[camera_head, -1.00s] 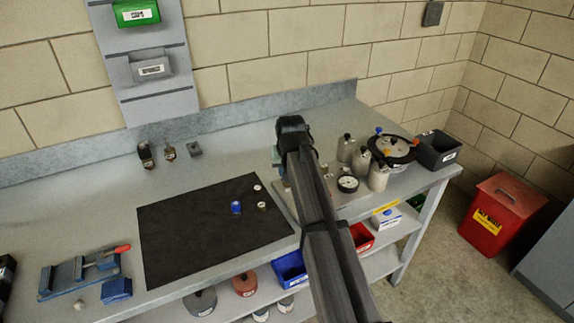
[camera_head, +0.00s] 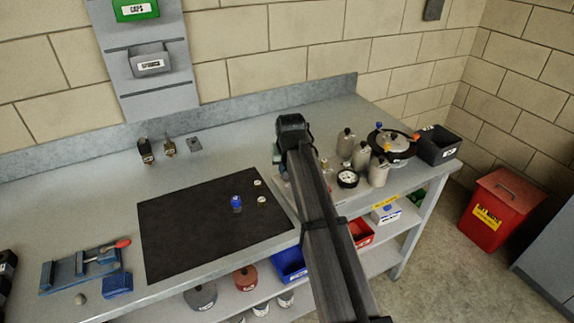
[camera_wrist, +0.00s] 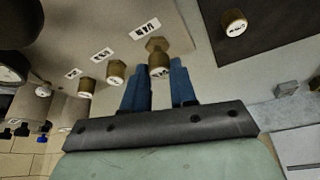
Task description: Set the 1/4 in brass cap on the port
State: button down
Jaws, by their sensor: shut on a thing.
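In the wrist view, my gripper (camera_wrist: 158,82) is shut on a brass cap (camera_wrist: 159,66) with a pale marked end, held between blue fingers. A hex brass port (camera_wrist: 156,44) shows directly behind the cap, in line with it. The two appear to overlap or touch; I cannot tell whether the cap is seated. More brass fittings (camera_wrist: 116,69) (camera_wrist: 87,85) stand in a row with white labels on the plate (camera_wrist: 190,75). In the head view my arm hides the fingers, the held cap and the port.
A black mat (camera_head: 190,240) carries a blue-topped item (camera_head: 237,203) and small caps (camera_head: 262,201). Grey cylinders (camera_head: 361,157), a gauge (camera_head: 348,178) and a round manifold (camera_head: 394,146) stand right of my arm. A vise (camera_head: 85,268) sits at the left.

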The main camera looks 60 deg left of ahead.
jog(key=shift+f, duration=0.6)
dwell(0.5)
jog(key=c, duration=0.8)
grip_release()
jog(key=shift+o, duration=0.3)
jog(key=o, duration=0.3)
jog(key=shift+r, duration=3.5)
